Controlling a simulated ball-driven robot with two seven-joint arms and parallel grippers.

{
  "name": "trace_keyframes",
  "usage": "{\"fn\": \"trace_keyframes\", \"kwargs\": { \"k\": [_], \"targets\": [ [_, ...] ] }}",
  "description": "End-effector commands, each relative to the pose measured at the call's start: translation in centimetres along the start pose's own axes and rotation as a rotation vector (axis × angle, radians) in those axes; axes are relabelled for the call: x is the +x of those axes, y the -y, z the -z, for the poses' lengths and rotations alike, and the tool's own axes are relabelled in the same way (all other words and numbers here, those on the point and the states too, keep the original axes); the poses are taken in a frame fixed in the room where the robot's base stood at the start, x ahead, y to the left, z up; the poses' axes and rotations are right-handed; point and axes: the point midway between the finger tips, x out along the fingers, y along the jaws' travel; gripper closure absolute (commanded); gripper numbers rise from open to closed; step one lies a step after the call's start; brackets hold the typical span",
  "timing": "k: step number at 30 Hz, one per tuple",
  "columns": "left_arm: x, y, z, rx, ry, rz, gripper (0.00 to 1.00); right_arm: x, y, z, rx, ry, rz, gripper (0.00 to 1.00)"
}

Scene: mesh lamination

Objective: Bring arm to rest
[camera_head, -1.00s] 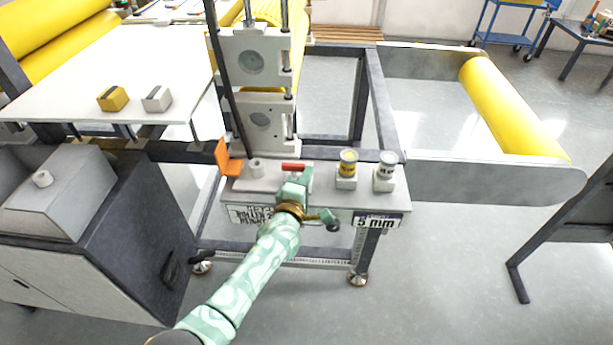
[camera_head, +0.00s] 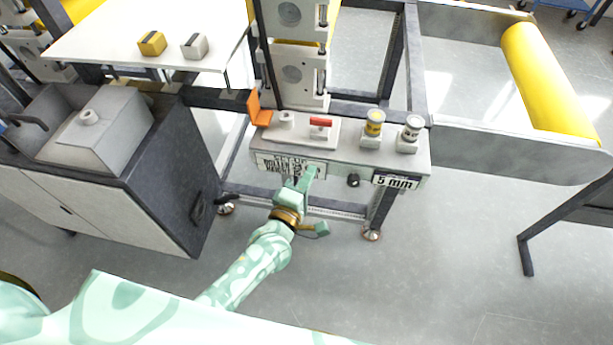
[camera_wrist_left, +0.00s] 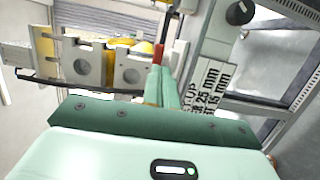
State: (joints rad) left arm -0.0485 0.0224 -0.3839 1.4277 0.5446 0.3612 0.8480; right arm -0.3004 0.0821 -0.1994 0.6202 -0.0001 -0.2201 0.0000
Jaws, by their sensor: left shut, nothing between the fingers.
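My left gripper (camera_head: 309,174) is shut and empty, in front of the control panel (camera_head: 350,160) of the laminating machine. In the head view it overlaps the printed label on the panel's front face. A red switch (camera_head: 320,121) sits on top of the panel, just beyond the gripper. In the left wrist view, the shut fingers (camera_wrist_left: 166,72) point towards the panel, with the red switch (camera_wrist_left: 158,54) just past their tips. My right gripper is not in view.
A dark cabinet (camera_head: 150,165) with a grey box on top stands left of my arm. A yellow roller (camera_head: 548,80) is at right. Open floor lies in front.

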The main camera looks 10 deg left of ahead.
Motion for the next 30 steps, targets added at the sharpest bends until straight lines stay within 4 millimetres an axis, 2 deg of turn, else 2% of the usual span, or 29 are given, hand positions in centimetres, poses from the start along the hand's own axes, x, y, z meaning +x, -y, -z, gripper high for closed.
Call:
{"fn": "trace_keyframes", "kwargs": {
  "k": [6, 21, 24, 26, 29, 30],
  "targets": [
    [-1.2, 0.0, 0.0, 0.001, 0.001, 0.000, 1.00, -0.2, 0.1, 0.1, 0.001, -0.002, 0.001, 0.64],
    [-1.1, 0.0, 0.0, 0.002, 0.001, 0.000, 1.00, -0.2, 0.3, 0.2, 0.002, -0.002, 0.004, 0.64],
    [-1.1, 0.2, -0.2, 0.070, 0.011, 0.010, 1.00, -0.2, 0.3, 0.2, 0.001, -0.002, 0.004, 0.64],
    [-1.5, 1.9, -0.8, 0.226, 0.054, 0.061, 1.00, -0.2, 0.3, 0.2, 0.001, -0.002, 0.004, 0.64],
    [-3.5, 8.3, -0.9, 0.546, 0.161, 0.216, 1.00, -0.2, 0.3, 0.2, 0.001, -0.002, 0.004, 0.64],
    [-5.0, 11.4, -0.7, 0.669, 0.217, 0.289, 1.00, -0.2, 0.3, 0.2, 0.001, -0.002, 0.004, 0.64]
  ]
}}
